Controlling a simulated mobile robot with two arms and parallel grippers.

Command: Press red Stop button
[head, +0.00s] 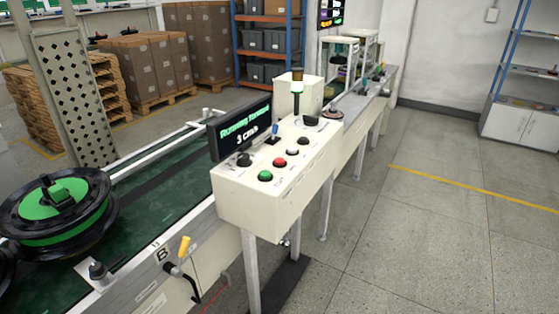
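The red button (279,162) is on the sloped top of a cream control box (262,203). A green button (265,176) sits nearer to me and a white button (292,153) farther back, with a black button (304,141) beyond it. A blue-tipped switch (275,132) and dark knobs stand behind the buttons. Neither of my grippers shows in the head view.
A green conveyor (165,204) runs along the box's left, carrying a black and green wheel hub (58,214). A yellow-handled lever (183,247) sticks out below the conveyor edge. A signal lamp (297,82) stands behind the buttons. The floor (440,235) at the right is clear.

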